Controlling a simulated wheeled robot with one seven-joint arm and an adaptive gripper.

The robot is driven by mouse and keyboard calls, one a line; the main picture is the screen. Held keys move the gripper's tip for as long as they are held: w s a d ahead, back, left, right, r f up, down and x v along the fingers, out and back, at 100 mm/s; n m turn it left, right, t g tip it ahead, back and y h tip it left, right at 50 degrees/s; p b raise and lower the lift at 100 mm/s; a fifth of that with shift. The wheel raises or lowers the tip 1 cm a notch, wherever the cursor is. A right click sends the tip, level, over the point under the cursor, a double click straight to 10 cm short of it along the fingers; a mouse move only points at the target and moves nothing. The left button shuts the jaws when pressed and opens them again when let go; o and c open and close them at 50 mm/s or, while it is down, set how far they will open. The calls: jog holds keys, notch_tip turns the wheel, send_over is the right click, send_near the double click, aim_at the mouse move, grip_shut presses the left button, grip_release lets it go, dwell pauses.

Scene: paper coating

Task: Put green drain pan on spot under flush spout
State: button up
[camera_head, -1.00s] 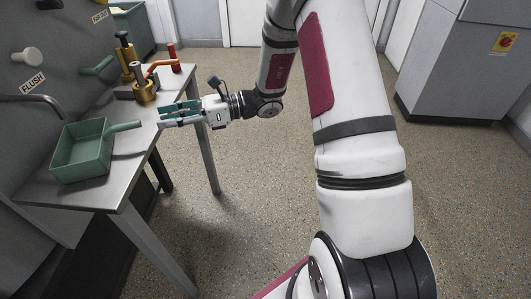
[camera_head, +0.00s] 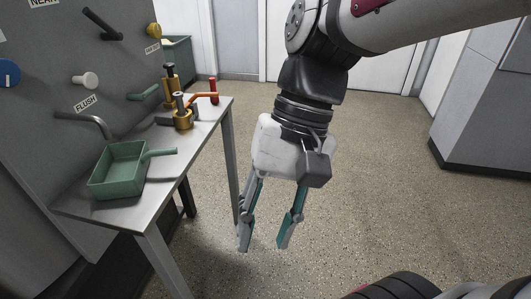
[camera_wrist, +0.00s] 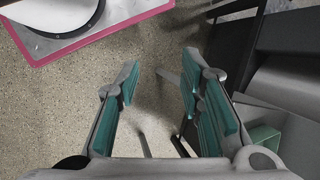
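The green drain pan (camera_head: 119,177) is a square open tray with a handle pointing right. It sits upright on the metal table (camera_head: 137,212) in the head view, below the curved grey spout (camera_head: 93,121) by the FLUSH label (camera_head: 88,103). In the wrist view a part of the pan (camera_wrist: 264,138) shows at the lower right. My gripper (camera_head: 265,247) is open and empty, its teal-padded fingers pointing down. It is in front of the table's right side, over the floor and apart from the pan. The spot under the spout cannot be made out.
Brass valve pieces (camera_head: 183,118) with an orange handle and a red upright piece (camera_head: 214,91) stand at the table's far end. The grey panel (camera_head: 60,60) with knobs rises behind the table. The floor (camera_head: 370,190) to the right is clear.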

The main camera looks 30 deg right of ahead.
jog(key=s+d+n+t+h, duration=0.3)
jog(key=s+d+n+h, duration=0.1)
jog(key=d, duration=0.3)
jog(key=shift+s+d+h, duration=0.2)
jog(key=shift+s+h, duration=0.1)
jog(key=shift+s, duration=0.3)
notch_tip(320, 180, up, 19)
jog(key=t+p, duration=0.3)
jog(key=p, duration=1.4)
jog(key=shift+a, duration=0.15)
